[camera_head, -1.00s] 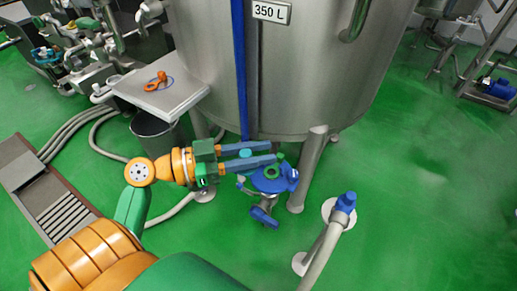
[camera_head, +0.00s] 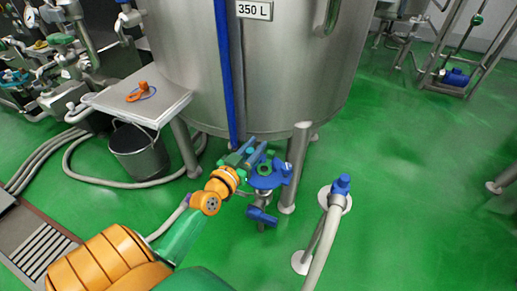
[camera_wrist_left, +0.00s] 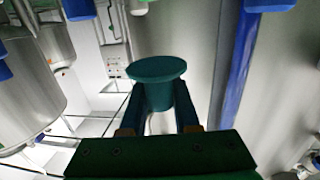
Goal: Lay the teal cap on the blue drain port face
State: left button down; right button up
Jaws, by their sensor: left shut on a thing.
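The teal cap (camera_wrist_left: 157,82) is held between the two fingers of my left gripper in the left wrist view, its round flat top facing up. My left gripper (camera_head: 254,149) is shut on it. In the head view, the gripper is beside the tank's lower wall, just behind and left of the blue drain port (camera_head: 263,182). The cap is hard to make out there between the fingers. A green ring (camera_head: 264,170) shows on top of the port. Whether the fingers touch the port cannot be told. My right gripper is not in view.
The steel tank (camera_head: 290,75) rises right behind the gripper, with a leg (camera_head: 295,170) right of the port. A pipe with a blue top (camera_head: 341,186) stands at the front right. A side table (camera_head: 165,108) with an orange part and a bucket (camera_head: 138,150) are left.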

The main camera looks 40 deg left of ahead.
aim_at(266, 163)
pick_arm(q)
jog(key=w+f+n+y+b, duration=0.1)
jog(key=b, duration=0.1)
jog(key=w+f+n+g+y+b, duration=0.1)
jog(key=w+y+b, duration=0.1)
jog(key=w+f+n+y+b, duration=0.1)
jog(key=w+y+b, duration=0.1)
jog(key=b, duration=0.1)
jog(key=shift+w+d+f+n, duration=0.1)
jog(key=shift+d+f+n, duration=0.1)
jog(key=shift+f+n, duration=0.1)
notch_tip(266, 163, down, 4)
jog(key=b, duration=0.4)
jog(key=shift+f, duration=0.15)
pick_arm(e)
jog(key=w+d+f, duration=0.3)
jog(key=d+f, duration=0.1)
jog(key=f, duration=0.7)
jog(key=shift+w+t+h, duration=0.15)
jog(key=shift+t+h, duration=0.15)
jog(key=shift+t, duration=0.1)
pick_arm(q)
jog(key=shift+f+b, duration=0.35)
pick_arm(e)
jog(key=shift+a+f, duration=0.25)
jog(key=shift+f, duration=0.05)
pick_arm(q)
jog(key=c, duration=0.6)
grip_release()
